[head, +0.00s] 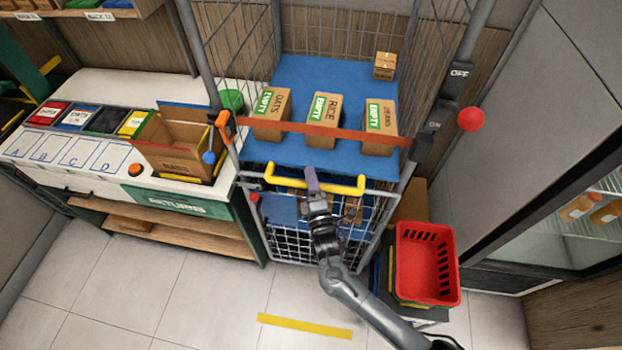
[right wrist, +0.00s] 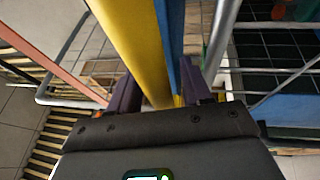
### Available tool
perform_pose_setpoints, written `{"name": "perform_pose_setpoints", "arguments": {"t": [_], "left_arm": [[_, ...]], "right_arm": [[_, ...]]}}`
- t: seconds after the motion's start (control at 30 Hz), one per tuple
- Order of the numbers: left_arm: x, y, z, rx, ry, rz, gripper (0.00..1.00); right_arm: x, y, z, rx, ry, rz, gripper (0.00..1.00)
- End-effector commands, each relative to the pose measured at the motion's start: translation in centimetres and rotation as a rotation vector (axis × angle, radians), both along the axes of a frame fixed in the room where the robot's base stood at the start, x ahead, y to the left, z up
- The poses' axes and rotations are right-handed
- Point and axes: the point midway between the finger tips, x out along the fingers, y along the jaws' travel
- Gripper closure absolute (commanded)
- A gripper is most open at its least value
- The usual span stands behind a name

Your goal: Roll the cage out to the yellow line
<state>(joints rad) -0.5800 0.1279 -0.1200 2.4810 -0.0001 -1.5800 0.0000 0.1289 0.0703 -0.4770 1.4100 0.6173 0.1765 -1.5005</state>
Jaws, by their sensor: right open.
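The wire cage (head: 385,205) stands against the back wall, with a blue shelf (head: 300,75) inside and a yellow handle (head: 340,187) across its front. A red strap (head: 310,129) spans the front above the handle. The yellow line (head: 305,326) lies on the floor in front of the cage, apart from it. My right gripper (head: 312,180) is at the middle of the handle. In the right wrist view, the yellow handle (right wrist: 132,45) passes between the open fingers of my right gripper (right wrist: 160,92). My left gripper is out of view.
Cartons marked OATS (head: 272,110) and RICE (head: 323,118), among others, stand on the shelf. A red basket (head: 428,262) stands right of the cage. The returns counter (head: 180,200) is at left. Tiled floor around the yellow line is clear, apart from my arm above it.

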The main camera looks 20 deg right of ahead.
Motion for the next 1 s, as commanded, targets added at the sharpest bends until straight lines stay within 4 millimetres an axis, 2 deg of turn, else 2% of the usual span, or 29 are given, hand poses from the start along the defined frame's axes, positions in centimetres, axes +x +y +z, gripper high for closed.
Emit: {"name": "perform_pose_setpoints", "arguments": {"t": [0.27, 0.37, 0.6, 1.0], "left_arm": [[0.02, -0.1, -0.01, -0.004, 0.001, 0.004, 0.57], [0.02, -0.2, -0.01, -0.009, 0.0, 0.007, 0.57], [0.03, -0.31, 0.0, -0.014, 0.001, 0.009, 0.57], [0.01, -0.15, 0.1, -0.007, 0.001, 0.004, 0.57]], "right_arm": [[0.13, 0.0, 0.01, 0.0, 0.0, 0.0, 0.52], [0.11, 0.0, 0.01, 0.0, 0.0, 0.0, 0.64], [0.1, 0.02, 0.01, 0.0, 0.0, 0.001, 1.0], [0.01, 0.07, 0.06, 0.0, 0.0, 0.001, 1.0]]}}
